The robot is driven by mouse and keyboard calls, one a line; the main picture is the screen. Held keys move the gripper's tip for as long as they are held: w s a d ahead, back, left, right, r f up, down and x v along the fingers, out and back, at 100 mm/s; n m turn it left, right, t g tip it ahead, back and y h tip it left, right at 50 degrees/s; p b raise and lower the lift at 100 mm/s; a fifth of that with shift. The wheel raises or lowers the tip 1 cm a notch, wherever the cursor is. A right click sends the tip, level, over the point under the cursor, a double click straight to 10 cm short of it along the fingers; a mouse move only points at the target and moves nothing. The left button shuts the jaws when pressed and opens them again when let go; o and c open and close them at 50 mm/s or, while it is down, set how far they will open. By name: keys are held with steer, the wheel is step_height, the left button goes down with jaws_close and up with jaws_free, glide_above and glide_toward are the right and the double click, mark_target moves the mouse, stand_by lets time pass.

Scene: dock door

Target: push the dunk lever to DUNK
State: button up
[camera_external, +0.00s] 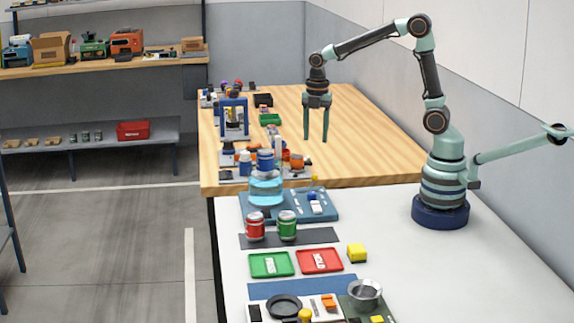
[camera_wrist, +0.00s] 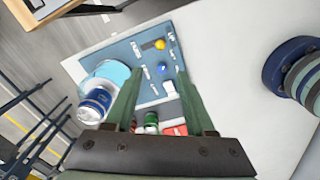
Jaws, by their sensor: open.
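A blue dunk board (camera_external: 328,199) lies on the white table, with a light-blue round tank (camera_external: 266,191) on its left part. A blue-and-white can (camera_external: 265,160) shows at the tank's top; its support is unclear. The board's right part carries a yellow knob (camera_wrist: 160,44), a blue ball-shaped piece (camera_wrist: 161,68), a white block (camera_wrist: 168,87) and small white labels. Which piece is the lever, and its setting, I cannot tell. My gripper (camera_external: 316,139) is open, empty and pointing down above the wooden table, apart from the board. Its fingers (camera_wrist: 159,72) frame the board in the wrist view.
Red (camera_external: 255,226) and green (camera_external: 287,226) cans stand in front of the board. Several objects line the wooden table's left edge. The white table's right side is clear.

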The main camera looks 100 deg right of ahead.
mark_target(312, 183)
steer(key=shift+n, duration=0.4)
steer(key=f, duration=0.8)
steer(key=d+f, duration=0.1)
steer(key=f, duration=0.3)
steer(key=shift+f, duration=0.4)
jaws_close()
